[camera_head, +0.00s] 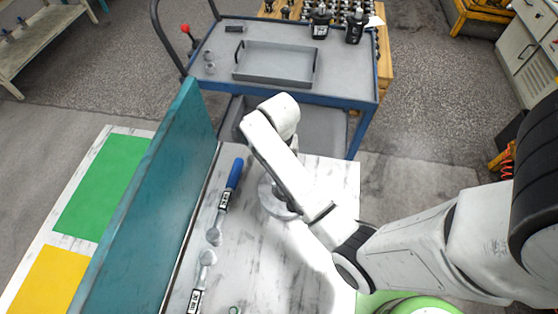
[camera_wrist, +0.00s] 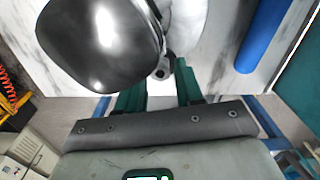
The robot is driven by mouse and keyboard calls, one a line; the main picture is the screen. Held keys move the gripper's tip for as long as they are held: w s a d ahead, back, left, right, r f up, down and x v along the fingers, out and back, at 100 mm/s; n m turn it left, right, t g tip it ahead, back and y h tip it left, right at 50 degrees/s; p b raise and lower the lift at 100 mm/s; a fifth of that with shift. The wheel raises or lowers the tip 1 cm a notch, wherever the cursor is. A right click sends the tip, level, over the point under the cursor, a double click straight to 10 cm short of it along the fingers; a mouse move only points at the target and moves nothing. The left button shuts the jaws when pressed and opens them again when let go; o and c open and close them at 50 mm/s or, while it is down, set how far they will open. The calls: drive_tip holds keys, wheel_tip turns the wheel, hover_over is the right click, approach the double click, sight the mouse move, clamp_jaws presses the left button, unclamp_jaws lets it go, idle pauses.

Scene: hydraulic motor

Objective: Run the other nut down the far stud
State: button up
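In the head view a round pale grey flange (camera_head: 270,198) sits on the marbled bench, mostly hidden by my arm. In the wrist view a shiny dark dome (camera_wrist: 100,40) fills the upper left, and a small grey round piece with a dark hole (camera_wrist: 162,72) shows beside it. I cannot tell whether that piece is a nut or a stud end. My gripper (camera_wrist: 162,82) has its two teal fingers apart on either side of this piece. My gripper is hidden behind my arm in the head view.
A blue-handled wrench (camera_head: 235,174) and a second wrench (camera_head: 207,259) lie beside the teal upright panel (camera_head: 165,205). A small greenish ring (camera_head: 234,310) lies at the bench's front. A trolley with a grey tray (camera_head: 275,65) stands behind. The bench between wrenches and flange is clear.

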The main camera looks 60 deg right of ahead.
drive_tip(key=n, duration=0.9)
drive_tip(key=shift+c, duration=0.5)
clamp_jaws()
drive_tip(key=shift+m, duration=1.1)
drive_tip(key=shift+o, duration=0.5)
unclamp_jaws()
drive_tip(key=shift+r, duration=1.75)
